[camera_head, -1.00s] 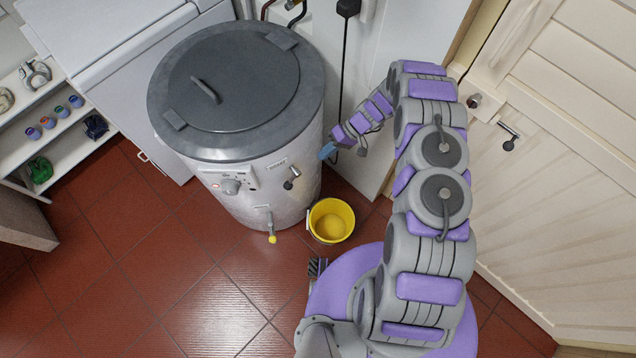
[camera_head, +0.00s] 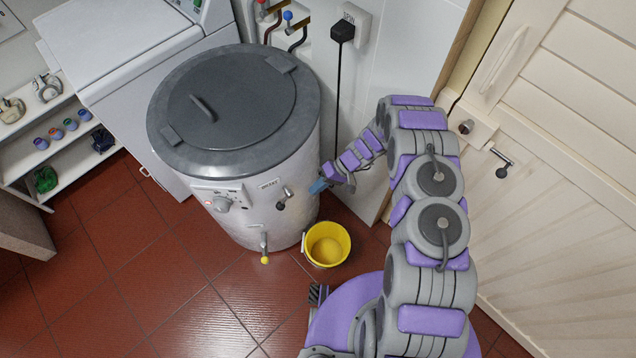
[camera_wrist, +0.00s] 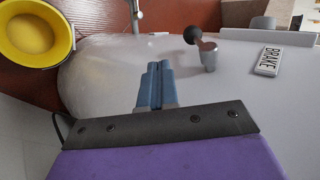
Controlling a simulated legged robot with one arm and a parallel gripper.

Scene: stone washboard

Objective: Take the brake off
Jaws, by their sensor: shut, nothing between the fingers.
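The brake lever (camera_head: 284,197) is a short metal arm with a dark knob on the front of the white drum machine (camera_head: 262,222). It also shows in the wrist view (camera_wrist: 207,54), beside a plate reading BRAKE (camera_wrist: 268,61). In the head view the brake plate (camera_head: 270,183) sits just above and left of the lever. My gripper (camera_head: 318,187) is to the right of the lever, apart from it, close to the drum's right side. In the wrist view my gripper's blue fingers (camera_wrist: 158,68) are shut and empty, left of and nearer than the lever.
A yellow bucket (camera_head: 327,244) stands on the floor by the drum's front right. A yellow-tipped tap (camera_head: 264,246) sticks out low on the drum. The grey lid (camera_head: 235,100) is down. A black-plugged cable (camera_head: 338,90) hangs behind. A white door (camera_head: 560,150) is at right.

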